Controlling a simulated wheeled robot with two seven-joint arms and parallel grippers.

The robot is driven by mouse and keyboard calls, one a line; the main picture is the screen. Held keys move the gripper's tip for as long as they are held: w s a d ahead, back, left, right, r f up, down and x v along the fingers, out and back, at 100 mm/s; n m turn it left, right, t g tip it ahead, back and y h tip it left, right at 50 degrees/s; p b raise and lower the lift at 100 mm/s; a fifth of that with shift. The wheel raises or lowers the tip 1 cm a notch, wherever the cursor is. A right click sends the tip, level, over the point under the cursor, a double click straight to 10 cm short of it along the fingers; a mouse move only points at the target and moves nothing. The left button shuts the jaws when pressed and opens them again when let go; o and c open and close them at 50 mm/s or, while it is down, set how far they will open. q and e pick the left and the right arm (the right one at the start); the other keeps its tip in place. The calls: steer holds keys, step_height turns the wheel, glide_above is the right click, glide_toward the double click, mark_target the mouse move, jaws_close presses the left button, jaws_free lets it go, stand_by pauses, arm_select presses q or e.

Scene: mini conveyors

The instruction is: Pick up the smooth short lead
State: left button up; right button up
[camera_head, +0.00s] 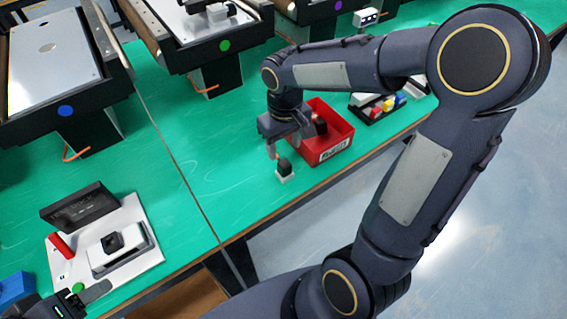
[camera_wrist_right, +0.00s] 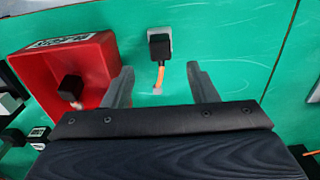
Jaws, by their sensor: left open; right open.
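A short lead with a black plug head (camera_wrist_right: 160,46) and an orange cable (camera_wrist_right: 160,76) stands at a small pale block in the right wrist view. The cable's pale end points toward my right gripper (camera_wrist_right: 163,90), which is open, its fingers either side of the cable's end. In the head view the black plug (camera_head: 284,165) is on its white block, just below my right gripper (camera_head: 292,142). Another black plug (camera_wrist_right: 72,86) lies in the red bin (camera_wrist_right: 48,50). Whether either lead is smooth is unclear. My left gripper (camera_head: 78,299) is open at the bottom left, partly cut off.
The red bin (camera_head: 345,133) stands close beside my right gripper. A white fixture board (camera_head: 134,244) with a dark screen (camera_head: 80,208) is at the lower left, near a blue block (camera_head: 15,288). Conveyors line the back. A tray of coloured parts (camera_head: 372,108) is behind the bin.

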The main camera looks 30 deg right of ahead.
mark_target(283, 162)
step_height(283, 162, down, 8)
steer(key=shift+w+r, duration=0.1)
steer(key=shift+w, duration=0.05)
stand_by(0.3)
steer(key=shift+c, duration=0.3)
steer(key=c, duration=1)
